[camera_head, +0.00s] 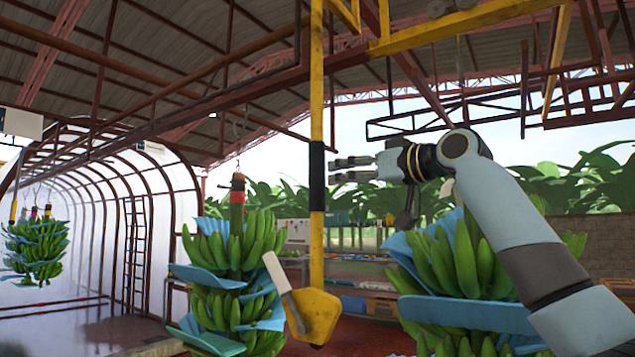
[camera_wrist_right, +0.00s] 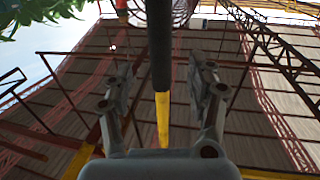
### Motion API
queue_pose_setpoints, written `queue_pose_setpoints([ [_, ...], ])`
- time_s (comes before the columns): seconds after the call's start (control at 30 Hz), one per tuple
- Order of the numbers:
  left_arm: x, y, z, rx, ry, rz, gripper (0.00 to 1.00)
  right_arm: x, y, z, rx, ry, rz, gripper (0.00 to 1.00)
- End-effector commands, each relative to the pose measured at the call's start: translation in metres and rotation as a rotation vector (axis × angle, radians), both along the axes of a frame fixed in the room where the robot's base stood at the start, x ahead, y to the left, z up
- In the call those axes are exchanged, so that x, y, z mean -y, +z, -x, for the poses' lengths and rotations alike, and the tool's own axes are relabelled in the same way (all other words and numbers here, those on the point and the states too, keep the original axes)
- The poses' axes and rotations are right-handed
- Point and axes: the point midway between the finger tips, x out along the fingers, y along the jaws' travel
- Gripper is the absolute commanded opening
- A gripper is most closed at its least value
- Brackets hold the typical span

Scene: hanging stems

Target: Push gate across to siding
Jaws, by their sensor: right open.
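A yellow pole (camera_head: 317,100) with a black sleeve (camera_head: 317,178) hangs upright from overhead, ending in a yellow block (camera_head: 318,315). It looks like the gate's handle, but I cannot tell for sure. My right gripper (camera_head: 334,169) is open, just right of the sleeve, with its fingers pointing left at it. In the right wrist view the dark sleeve (camera_wrist_right: 159,50) and yellow pole (camera_wrist_right: 162,120) show between the spread fingers (camera_wrist_right: 160,85). I cannot tell if they touch. A yellow overhead beam (camera_head: 470,22) runs to the right; which rail is the siding is unclear. My left gripper is out of view.
Banana bunches with blue sheets hang at the centre left (camera_head: 235,270), right (camera_head: 465,275) and far left (camera_head: 38,245). A pale paddle-like piece (camera_head: 284,290) sticks out by the yellow block. Red-brown roof rails (camera_head: 150,90) cross overhead. A white arched tunnel (camera_head: 90,220) stands left.

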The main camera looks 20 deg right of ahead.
Motion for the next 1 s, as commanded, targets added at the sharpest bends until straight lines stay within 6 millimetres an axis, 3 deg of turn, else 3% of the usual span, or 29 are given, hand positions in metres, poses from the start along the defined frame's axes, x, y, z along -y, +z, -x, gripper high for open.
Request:
queue_pose_setpoints([
  [0.43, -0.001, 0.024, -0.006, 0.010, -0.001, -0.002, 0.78, -0.036, 0.001, -0.073, -0.002, -0.001, -0.004, 0.57],
  [0.87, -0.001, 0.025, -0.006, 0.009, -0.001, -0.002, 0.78, -0.042, -0.001, -0.084, -0.002, -0.002, -0.001, 0.57],
  [1.0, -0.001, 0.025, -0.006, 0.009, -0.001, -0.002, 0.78, -0.042, -0.002, -0.083, -0.002, -0.002, -0.001, 0.39],
])
